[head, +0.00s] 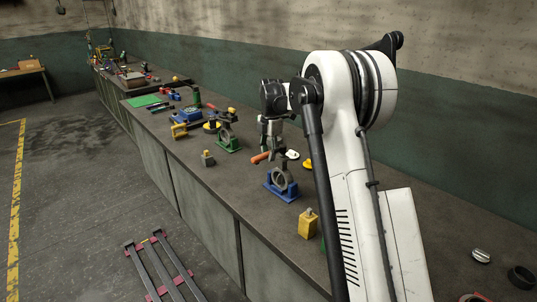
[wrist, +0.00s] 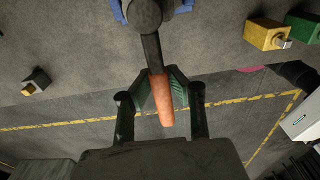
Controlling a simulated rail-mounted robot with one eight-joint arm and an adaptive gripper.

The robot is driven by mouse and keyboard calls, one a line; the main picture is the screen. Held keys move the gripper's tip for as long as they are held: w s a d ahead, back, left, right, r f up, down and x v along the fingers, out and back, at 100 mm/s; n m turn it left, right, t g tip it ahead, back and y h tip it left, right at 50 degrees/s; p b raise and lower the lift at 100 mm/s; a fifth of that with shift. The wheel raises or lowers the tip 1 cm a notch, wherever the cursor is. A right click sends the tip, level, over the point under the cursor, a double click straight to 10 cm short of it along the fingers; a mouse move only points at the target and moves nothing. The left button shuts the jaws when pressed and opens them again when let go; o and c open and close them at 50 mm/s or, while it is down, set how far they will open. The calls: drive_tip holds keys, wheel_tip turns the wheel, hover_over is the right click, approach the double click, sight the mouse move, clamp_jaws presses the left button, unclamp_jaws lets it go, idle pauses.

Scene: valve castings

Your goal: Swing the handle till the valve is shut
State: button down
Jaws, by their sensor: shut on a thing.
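In the wrist view a dark lever (wrist: 152,52) runs from the round grey valve body (wrist: 142,14) to the orange grip (wrist: 163,100). My gripper (wrist: 162,90) has its green-padded fingers closed on the two sides of this grip. In the head view my gripper (head: 268,146) is above the valve, and my arm hides some of the bench behind.
A yellow block (head: 307,223) stands to the right of the valve, and a smaller block (head: 208,158) to the left. A green-based casting (head: 228,141) stands farther back. A white piece (head: 292,154) and a yellow disc (head: 307,164) lie behind the valve. Bare bench (head: 240,190) shows in front.

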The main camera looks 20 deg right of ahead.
drive_tip(key=shift+f, duration=0.3)
drive_tip(key=shift+w+a+m+b, duration=0.1)
drive_tip(key=shift+w+m+b, duration=0.1)
drive_tip(key=shift+w+m, duration=0.45)
drive_tip(key=shift+w+a+m+b, duration=0.15)
drive_tip(key=shift+w+m, duration=0.15)
drive_tip(key=shift+m, duration=0.55)
drive_tip(key=shift+d, duration=0.1)
drive_tip(key=w+m, duration=0.2)
drive_tip(key=m, duration=0.1)
drive_tip(key=shift+d, duration=0.15)
